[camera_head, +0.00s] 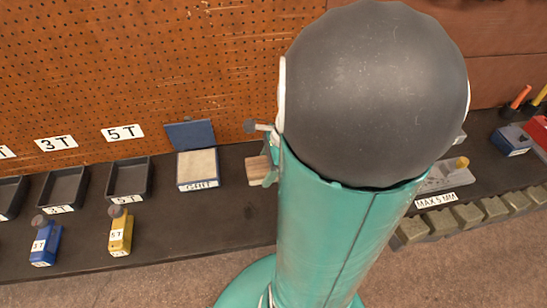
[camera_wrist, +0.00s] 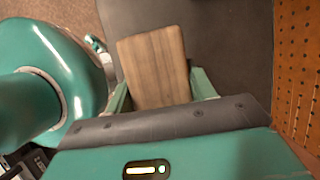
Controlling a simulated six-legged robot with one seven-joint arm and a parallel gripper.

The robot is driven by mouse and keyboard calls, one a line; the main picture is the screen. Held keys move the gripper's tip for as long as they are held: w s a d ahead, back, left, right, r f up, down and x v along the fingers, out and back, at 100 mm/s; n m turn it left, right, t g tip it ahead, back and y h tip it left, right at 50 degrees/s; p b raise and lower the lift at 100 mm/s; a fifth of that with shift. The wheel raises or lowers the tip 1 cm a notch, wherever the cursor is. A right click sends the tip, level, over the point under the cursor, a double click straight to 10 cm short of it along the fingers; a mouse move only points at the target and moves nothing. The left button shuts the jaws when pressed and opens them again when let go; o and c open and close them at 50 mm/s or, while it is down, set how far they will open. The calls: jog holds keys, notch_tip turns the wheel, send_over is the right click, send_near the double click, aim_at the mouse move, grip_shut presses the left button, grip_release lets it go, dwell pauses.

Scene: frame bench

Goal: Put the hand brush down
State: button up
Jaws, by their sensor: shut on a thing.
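The hand brush (camera_wrist: 155,62) shows in the wrist view as a brown wooden block between the two green fingers of my gripper (camera_wrist: 162,92). My gripper is shut on it. In the head view only a small piece of the brush (camera_head: 257,169) shows, left of my arm and right of the GRIT box. My arm hides the rest, and no bristles show. The dark bench top (camera_wrist: 222,40) lies behind the brush in the wrist view. I cannot tell whether the brush touches it.
The GRIT box (camera_head: 198,170) has its blue lid open. Black trays (camera_head: 129,178) marked 3T and 5T, a blue tool (camera_head: 46,243) and a yellow tool (camera_head: 121,232) stand at left. A MAX 5 MM block (camera_head: 445,178) stands at right. Pegboard (camera_head: 140,70) rises behind.

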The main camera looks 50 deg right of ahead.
jog(key=shift+w+d+f, duration=0.1)
jog(key=shift+w+d, duration=0.05)
jog(key=shift+d, duration=0.3)
jog(key=w+d+f, duration=0.2)
jog(key=w+f, duration=0.1)
jog(key=w+d+f, duration=0.6)
jog(key=shift+w+d+f, duration=0.15)
jog(key=shift+w+d, duration=0.05)
jog(key=shift+w, duration=0.2)
jog(key=shift+w+d+f, duration=0.1)
jog(key=shift+d+f, duration=0.05)
jog(key=shift+f, duration=0.05)
notch_tip(320, 180, down, 3)
jog(key=shift+w+f, duration=0.1)
jog(key=shift+f, duration=0.3)
